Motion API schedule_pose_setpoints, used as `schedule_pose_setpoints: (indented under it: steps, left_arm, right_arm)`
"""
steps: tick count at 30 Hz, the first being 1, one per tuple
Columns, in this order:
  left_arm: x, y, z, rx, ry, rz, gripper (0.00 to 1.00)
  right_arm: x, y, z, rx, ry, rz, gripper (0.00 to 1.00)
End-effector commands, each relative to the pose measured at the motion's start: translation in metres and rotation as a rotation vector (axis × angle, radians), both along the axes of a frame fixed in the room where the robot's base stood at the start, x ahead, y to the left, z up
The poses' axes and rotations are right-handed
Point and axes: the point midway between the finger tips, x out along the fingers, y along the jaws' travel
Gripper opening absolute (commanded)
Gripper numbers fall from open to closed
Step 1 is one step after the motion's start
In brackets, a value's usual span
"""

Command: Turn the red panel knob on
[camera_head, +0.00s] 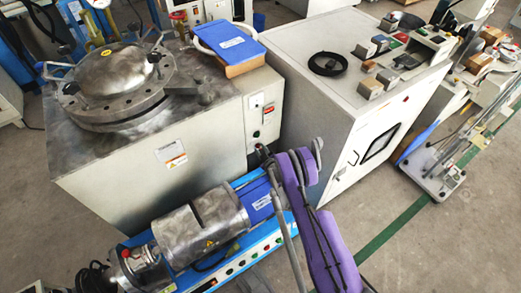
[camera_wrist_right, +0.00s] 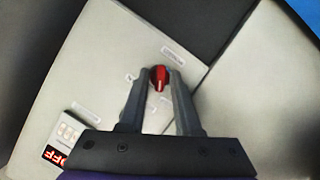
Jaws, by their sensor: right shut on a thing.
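The red panel knob (camera_wrist_right: 160,78) shows in the right wrist view, on a light grey panel (camera_wrist_right: 110,75). It sits between the fingertips of my right gripper (camera_wrist_right: 160,75), which is shut on it. In the head view my right gripper (camera_head: 263,150) reaches, from the purple arm, the lower front of the control panel (camera_head: 254,118) on the metal machine. The knob is too small to make out clearly there. My left gripper is in neither view.
A blue bench machine with a metal cylinder (camera_head: 200,228) stands close below my right arm. A white cabinet (camera_head: 325,115) stands to the right.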

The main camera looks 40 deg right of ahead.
Motion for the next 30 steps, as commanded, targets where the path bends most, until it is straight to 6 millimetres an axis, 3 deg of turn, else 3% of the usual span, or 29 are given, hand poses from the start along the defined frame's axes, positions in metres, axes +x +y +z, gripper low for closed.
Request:
schedule_pose_setpoints:
  steps: [14,24,30]
  left_arm:
    - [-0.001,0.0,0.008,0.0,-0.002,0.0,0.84]
    - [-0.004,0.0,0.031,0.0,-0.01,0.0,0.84]
    - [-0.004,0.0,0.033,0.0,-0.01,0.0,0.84]
  right_arm:
    - [0.0,-0.001,0.002,0.054,-0.007,0.0,0.0]
    - [0.0,-0.003,0.004,0.297,-0.035,-0.001,0.0]
    - [0.0,-0.005,0.002,0.487,-0.057,-0.002,0.0]
